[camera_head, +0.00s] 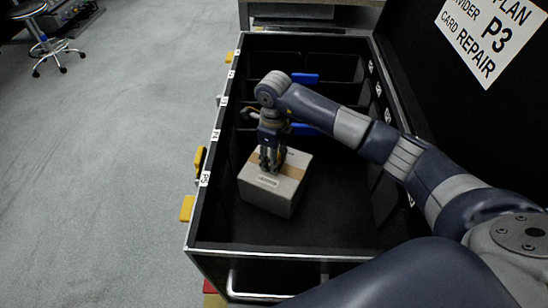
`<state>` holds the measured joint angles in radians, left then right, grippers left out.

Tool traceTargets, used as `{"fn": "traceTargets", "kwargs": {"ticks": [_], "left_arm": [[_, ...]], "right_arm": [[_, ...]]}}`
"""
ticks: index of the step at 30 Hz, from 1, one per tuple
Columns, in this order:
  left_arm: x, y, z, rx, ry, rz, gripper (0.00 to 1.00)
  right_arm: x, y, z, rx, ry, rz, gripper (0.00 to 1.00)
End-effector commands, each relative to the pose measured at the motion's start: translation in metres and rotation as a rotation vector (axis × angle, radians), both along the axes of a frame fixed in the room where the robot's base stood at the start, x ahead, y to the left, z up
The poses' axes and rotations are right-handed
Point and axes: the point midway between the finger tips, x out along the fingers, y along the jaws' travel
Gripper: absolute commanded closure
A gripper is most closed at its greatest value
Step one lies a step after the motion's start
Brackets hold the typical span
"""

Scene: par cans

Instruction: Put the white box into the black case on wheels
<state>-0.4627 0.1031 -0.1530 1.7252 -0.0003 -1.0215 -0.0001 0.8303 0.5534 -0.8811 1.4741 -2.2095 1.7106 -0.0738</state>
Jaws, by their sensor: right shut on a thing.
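The white box (270,192), a pale carton with a brown tape strip and a small label, is inside the black case (207,215). It sits in the near, open part of the case, toward the left wall. My right gripper (270,167) points down at the top of the box and is shut on it. Whether the box rests on the case floor or hangs just above it, I cannot tell. The wheels of the case are out of view. My left gripper is not in view.
Dividers with blue parts (305,79) split the far part of the case. Yellow latches (187,208) stick out on its left side. The raised lid with a sign (490,35) stands at right. A stool (45,45) is far left. The grey floor at left is clear.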

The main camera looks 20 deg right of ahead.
Motion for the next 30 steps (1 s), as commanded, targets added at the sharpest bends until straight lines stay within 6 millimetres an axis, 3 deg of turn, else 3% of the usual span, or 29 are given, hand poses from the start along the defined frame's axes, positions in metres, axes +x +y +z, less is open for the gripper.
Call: {"fn": "traceTargets", "kwargs": {"ticks": [7, 8, 10, 23, 30], "left_arm": [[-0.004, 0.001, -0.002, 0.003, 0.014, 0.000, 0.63], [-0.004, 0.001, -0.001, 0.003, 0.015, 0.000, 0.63], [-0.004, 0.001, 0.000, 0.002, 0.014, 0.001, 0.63], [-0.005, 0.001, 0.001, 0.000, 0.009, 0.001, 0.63], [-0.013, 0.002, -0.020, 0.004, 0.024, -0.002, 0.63]], "right_arm": [[0.001, 0.000, -0.001, 0.001, -0.002, 0.000, 1.00], [0.000, 0.000, -0.002, 0.000, 0.000, 0.000, 0.56], [0.000, 0.000, -0.002, 0.000, 0.000, -0.001, 0.42], [0.000, 0.000, 0.001, 0.000, 0.000, 0.000, 0.42], [0.001, 0.000, 0.048, 0.000, -0.006, 0.001, 0.42]]}}
